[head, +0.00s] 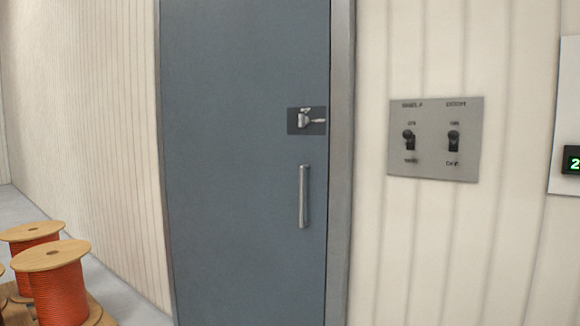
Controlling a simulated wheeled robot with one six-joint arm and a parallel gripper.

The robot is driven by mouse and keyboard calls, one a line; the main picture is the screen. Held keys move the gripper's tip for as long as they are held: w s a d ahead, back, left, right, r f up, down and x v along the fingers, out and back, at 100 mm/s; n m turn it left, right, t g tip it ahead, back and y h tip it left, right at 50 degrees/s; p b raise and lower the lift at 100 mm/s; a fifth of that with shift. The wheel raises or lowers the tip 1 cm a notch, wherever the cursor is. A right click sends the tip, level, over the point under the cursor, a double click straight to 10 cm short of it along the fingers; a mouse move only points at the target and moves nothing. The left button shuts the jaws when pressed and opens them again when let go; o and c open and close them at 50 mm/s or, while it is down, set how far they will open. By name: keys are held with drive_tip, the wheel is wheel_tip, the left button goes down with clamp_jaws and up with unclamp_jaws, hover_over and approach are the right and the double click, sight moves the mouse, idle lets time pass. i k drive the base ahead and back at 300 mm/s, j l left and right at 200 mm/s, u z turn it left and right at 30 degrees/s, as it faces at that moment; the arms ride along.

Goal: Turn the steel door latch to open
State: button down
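A steel door latch (305,119) sits on a dark plate near the right edge of the blue-grey door (235,180). Its small lever points to the right, roughly level. A vertical steel pull handle (304,197) is on the door below the latch. The door looks shut in its grey frame (340,160). My gripper is not in view.
Right of the door, a grey switch panel (435,165) with two dark toggle switches hangs on the ribbed cream wall. A white panel with a green digit display (572,160) is at the right edge. Orange cable reels (60,292) stand on a wooden base at lower left.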

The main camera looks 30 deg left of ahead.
sight(303, 121)
drive_tip(key=u, duration=1.65)
